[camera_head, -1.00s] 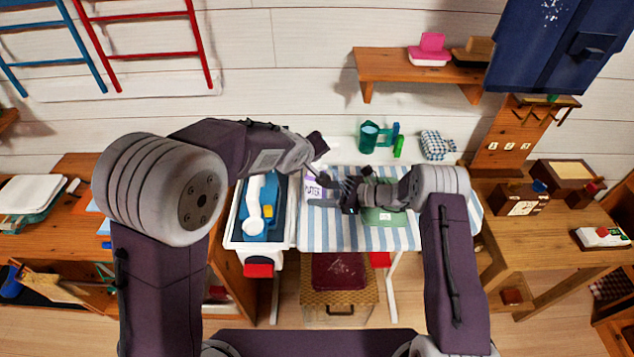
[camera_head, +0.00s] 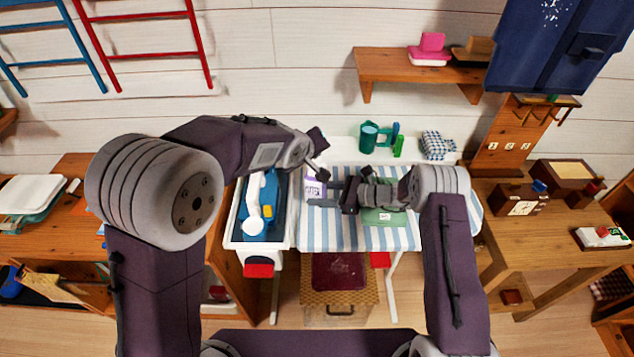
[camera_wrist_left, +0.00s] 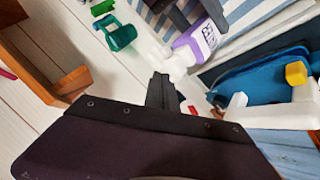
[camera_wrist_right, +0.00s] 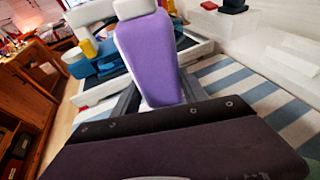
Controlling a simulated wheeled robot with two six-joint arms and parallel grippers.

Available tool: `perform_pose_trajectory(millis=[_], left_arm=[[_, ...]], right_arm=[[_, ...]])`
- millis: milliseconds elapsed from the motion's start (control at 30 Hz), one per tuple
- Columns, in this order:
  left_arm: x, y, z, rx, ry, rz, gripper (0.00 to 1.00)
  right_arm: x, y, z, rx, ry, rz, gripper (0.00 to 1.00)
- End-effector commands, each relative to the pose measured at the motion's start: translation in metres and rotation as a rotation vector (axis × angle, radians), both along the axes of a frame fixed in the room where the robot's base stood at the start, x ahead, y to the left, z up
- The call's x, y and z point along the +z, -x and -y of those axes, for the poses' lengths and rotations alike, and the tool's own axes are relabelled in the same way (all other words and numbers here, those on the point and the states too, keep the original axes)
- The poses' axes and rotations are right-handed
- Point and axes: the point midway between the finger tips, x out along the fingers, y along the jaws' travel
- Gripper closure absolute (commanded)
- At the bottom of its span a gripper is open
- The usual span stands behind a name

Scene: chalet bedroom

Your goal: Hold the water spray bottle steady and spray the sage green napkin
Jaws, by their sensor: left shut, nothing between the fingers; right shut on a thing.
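The spray bottle (camera_head: 314,188), white with a purple label, is held over the striped board; it also shows in the right wrist view (camera_wrist_right: 150,55). My right gripper (camera_head: 323,193) is shut on its body. The bottle also shows in the left wrist view (camera_wrist_left: 200,40), its white head towards my left gripper (camera_wrist_left: 163,85). My left gripper is shut and empty, its tips close by the white head; I cannot tell if they touch. The sage green napkin (camera_head: 384,216) lies on the striped board, right of the bottle, partly under my right gripper and wrist.
The blue-and-white striped board (camera_head: 345,238) bears the napkin. A tray (camera_head: 232,240) with a blue and white iron-like object (camera_head: 254,215) adjoins it on the left. A shelf (camera_head: 425,66) hangs above.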

Motion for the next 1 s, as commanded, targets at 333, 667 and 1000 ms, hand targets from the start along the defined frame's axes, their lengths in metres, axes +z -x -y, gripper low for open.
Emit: perform_pose_trajectory(millis=[333,667,1000], left_arm=[[0.044,-0.001,0.001,-0.001,0.004,0.004,1.00],[0.051,0.000,0.001,-0.003,0.002,0.002,1.00],[-0.015,0.070,-0.020,0.007,-0.274,-0.157,1.00]], right_arm=[[0.000,0.000,0.000,0.000,0.001,0.000,0.72],[0.000,0.000,0.000,0.000,0.001,0.000,0.72],[0.000,0.000,0.000,-0.001,0.001,0.000,0.72]])
